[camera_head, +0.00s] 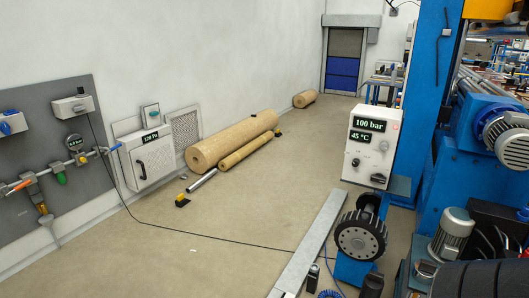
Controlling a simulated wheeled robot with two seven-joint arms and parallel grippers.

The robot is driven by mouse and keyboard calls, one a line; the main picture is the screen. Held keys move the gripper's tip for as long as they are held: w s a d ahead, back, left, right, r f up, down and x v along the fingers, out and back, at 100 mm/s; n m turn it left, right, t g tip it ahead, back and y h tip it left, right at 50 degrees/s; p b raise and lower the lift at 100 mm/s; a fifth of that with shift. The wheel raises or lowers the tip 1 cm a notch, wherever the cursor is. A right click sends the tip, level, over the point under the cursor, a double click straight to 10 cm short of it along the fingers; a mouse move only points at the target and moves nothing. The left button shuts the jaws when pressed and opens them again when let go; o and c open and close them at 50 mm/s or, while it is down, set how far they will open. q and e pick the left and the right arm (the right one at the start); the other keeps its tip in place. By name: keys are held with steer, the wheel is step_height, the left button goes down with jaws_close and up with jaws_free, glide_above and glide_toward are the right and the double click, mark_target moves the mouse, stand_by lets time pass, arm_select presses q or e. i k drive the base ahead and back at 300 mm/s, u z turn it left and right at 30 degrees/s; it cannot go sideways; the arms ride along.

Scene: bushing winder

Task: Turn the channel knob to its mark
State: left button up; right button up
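A white control box (373,148) stands on a blue bracket beside the machine, right of centre. Its displays read 100 bar and 45 °C. On its front are a dark round knob (356,162), a pale knob (383,146) and a black knob (378,178) at the bottom right. I cannot tell which is the channel knob, and no mark is legible at this size. A white wall cabinet (147,159) at left has a display and a dark handle (142,171). Neither of my grippers shows in the head view.
A blue machine (433,110) with motors fills the right side. A dark handwheel (360,235) stands below the control box. A grey floor rail (311,245) runs in front. Tan rolls (232,140) lie along the wall. A cable crosses the otherwise open floor at left.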

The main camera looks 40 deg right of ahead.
mark_target(355, 162)
steer(key=z, duration=0.05)
steer(key=i, duration=1.5)
steer(key=z, duration=1.55)
steer(key=i, duration=0.85)
steer(key=z, duration=0.85)
steer(key=i, duration=0.45)
steer(key=u, duration=0.1)
